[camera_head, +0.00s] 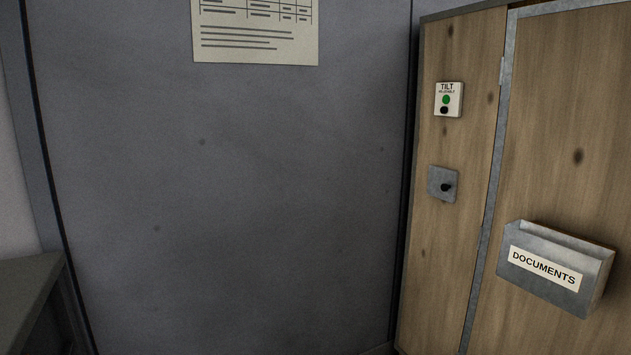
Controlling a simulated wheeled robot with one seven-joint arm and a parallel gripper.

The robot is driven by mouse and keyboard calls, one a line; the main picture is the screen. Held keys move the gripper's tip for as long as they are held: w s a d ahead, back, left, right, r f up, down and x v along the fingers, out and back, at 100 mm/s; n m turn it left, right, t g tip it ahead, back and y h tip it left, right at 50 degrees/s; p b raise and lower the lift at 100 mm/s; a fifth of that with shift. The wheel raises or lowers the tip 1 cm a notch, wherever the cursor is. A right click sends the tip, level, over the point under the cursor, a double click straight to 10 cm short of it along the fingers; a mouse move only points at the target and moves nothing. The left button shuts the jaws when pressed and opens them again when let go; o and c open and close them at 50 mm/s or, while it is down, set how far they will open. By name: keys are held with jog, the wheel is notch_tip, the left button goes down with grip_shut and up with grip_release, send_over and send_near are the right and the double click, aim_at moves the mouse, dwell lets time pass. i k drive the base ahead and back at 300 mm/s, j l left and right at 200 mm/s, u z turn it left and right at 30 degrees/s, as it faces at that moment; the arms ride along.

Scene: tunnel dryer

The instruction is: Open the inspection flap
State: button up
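No part is labelled as an inspection flap, and I cannot tell which part it is. A small grey metal plate with a black knob (442,184) is fixed on a narrow wooden panel (428,255) at the right. Above it is a white switch box (449,99) marked TILT, with a green button over a black one; its smaller lettering is too blurred to read. A large flat grey panel (230,200) fills the middle of the view. My gripper is not in view.
A metal holder labelled DOCUMENTS (557,264) sticks out from the wider wooden panel (580,110) at the right. A metal strip (488,215) runs between the two wooden panels. A printed sheet (256,35) is on the grey panel. A dark grey surface (30,290) stands at lower left.

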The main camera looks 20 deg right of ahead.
aim_at(440, 183)
jog(key=i+j+u, duration=0.25)
jog(key=i, duration=0.2)
jog(key=i+j+u, duration=0.1)
jog(key=i+u, duration=0.2)
jog(key=i, duration=0.15)
